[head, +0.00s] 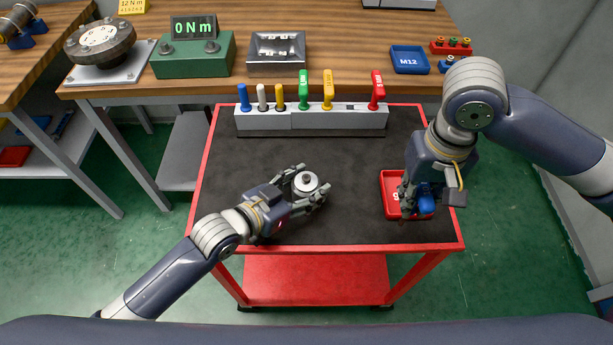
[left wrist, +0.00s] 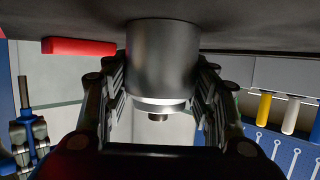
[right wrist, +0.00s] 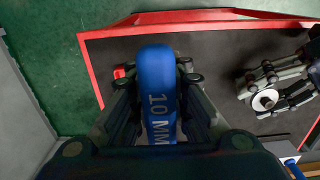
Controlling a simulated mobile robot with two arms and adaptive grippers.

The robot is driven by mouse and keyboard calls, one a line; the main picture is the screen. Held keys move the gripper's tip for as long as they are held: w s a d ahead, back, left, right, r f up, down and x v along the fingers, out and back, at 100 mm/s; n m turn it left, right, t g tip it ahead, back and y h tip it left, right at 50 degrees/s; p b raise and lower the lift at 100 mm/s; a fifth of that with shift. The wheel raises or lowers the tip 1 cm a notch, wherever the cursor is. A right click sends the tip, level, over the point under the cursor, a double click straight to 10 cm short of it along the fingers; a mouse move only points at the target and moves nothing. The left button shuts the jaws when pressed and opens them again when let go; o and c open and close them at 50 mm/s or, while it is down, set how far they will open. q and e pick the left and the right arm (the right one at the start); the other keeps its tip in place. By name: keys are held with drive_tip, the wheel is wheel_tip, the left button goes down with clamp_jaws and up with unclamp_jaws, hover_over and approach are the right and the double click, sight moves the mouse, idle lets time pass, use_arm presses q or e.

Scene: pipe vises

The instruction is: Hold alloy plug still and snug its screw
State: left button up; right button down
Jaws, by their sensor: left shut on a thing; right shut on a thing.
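The alloy plug (head: 306,182) is a grey metal cylinder standing on the dark cart mat. In the left wrist view the plug (left wrist: 162,60) shows a pale ring and a small dark screw head (left wrist: 157,117). My left gripper (head: 305,187) is shut on the plug's sides. My right gripper (head: 414,199) is shut on a blue handle (head: 425,204), marked 10 MM in the right wrist view (right wrist: 158,95). It is over the red tray, well to the right of the plug. The left wrist view shows a shaft (left wrist: 24,92) running from the handle toward the mat.
The red tray (head: 388,184) lies at the cart's right. A grey rack (head: 310,121) of colored handles stands at the cart's back. Behind it, the wooden bench holds a green box reading 0 N m (head: 193,55) and a blue M12 tray (head: 410,60). The mat between my grippers is clear.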

idle(0.3)
drive_tip(key=w+a+r, duration=0.4)
drive_tip(key=w+a, duration=0.1)
drive_tip(key=a, duration=0.4)
drive_tip(key=w+a+r, duration=0.4)
drive_tip(key=a, duration=0.6)
drive_tip(key=shift+w, duration=0.35)
drive_tip(key=shift+f, duration=2.2)
drive_tip(key=shift+f, duration=0.2)
drive_tip(key=shift+f, duration=0.2)
drive_tip(key=shift+d+f, duration=0.1)
drive_tip(key=shift+f, duration=0.5)
